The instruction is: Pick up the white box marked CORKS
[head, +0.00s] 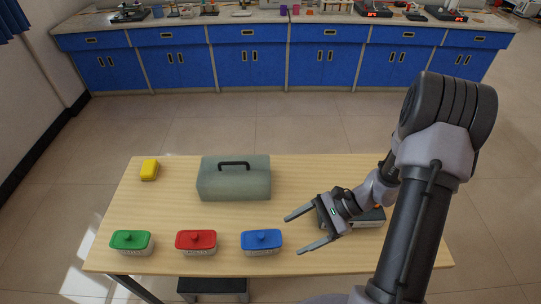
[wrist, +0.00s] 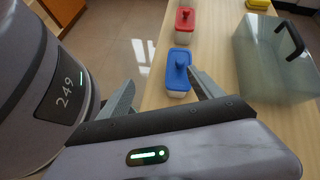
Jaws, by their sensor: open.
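Three white boxes with coloured, knobbed lids stand in a row along the table's near side: a green-lidded box (head: 131,242), a red-lidded box (head: 196,242) and a blue-lidded box (head: 262,242). Each has marks on its front, too small to read, so I cannot tell which says CORKS. My gripper (head: 292,237) is open and empty, just right of the blue-lidded box, its fingers pointing left toward it. In the wrist view the blue-lidded box (wrist: 179,72) shows beyond the fingers, with the red-lidded box (wrist: 185,25) behind it. The green-lidded box is not clearly visible there.
A grey-green case with a black handle (head: 233,181) stands behind the row. A yellow block (head: 150,170) lies at the back left. A dark flat object (head: 371,217) is partly hidden behind my gripper. The wooden table (head: 160,210) is clear between the row and the back items.

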